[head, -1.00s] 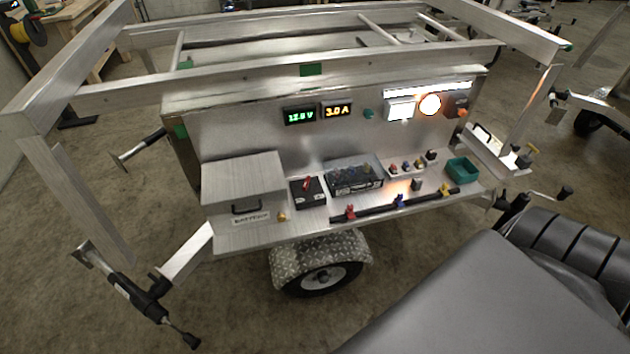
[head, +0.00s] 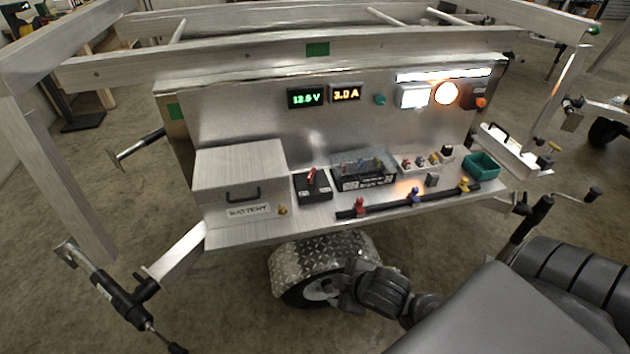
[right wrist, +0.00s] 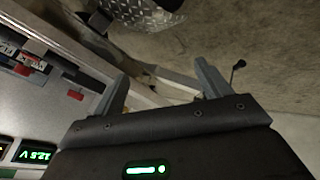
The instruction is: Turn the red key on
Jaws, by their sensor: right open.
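The red key (head: 313,175) stands up from a black switch box (head: 313,190) on the metal shelf, just right of the battery box, in the head view. Which way it is turned is too small to tell. In the right wrist view, red parts show on the shelf at the left, but I cannot tell which is the key. My right gripper (right wrist: 161,88) is open and empty between its two spread fingers. In the head view, my dark arm links show low in front of the wheel, and the fingers cannot be made out. My left gripper is not in view.
A battery box (head: 240,180) stands left of the key and a clear-lidded fuse box (head: 365,175) right of it. A black rail (head: 395,207) with coloured clamps runs along the front edge. The voltage display (head: 306,97) is lit above. A green bin (head: 482,165) sits at right.

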